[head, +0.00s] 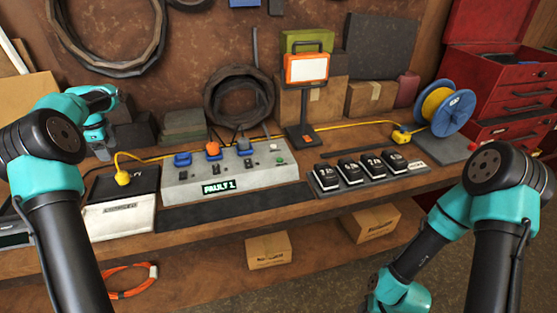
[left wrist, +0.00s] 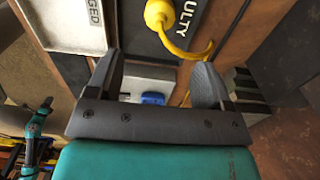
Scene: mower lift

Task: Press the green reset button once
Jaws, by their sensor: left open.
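The green reset button (head: 280,160) is a small round knob at the right end of the grey control box (head: 240,182) in the head view. The box's lit display (head: 219,187) reads "FAULT 1". My left gripper (head: 103,152) is to the left of the box, well apart from the button. In the left wrist view my left gripper (left wrist: 157,85) is open and empty, its two fingers spread. The green button does not show in that view. My right arm is at the lower right of the head view, its gripper out of frame.
A yellow plug (head: 123,177) lies on the tray marked FAULTY (head: 148,180). A work lamp (head: 306,70) stands behind. A dark mat strip (head: 235,215) lies in front.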

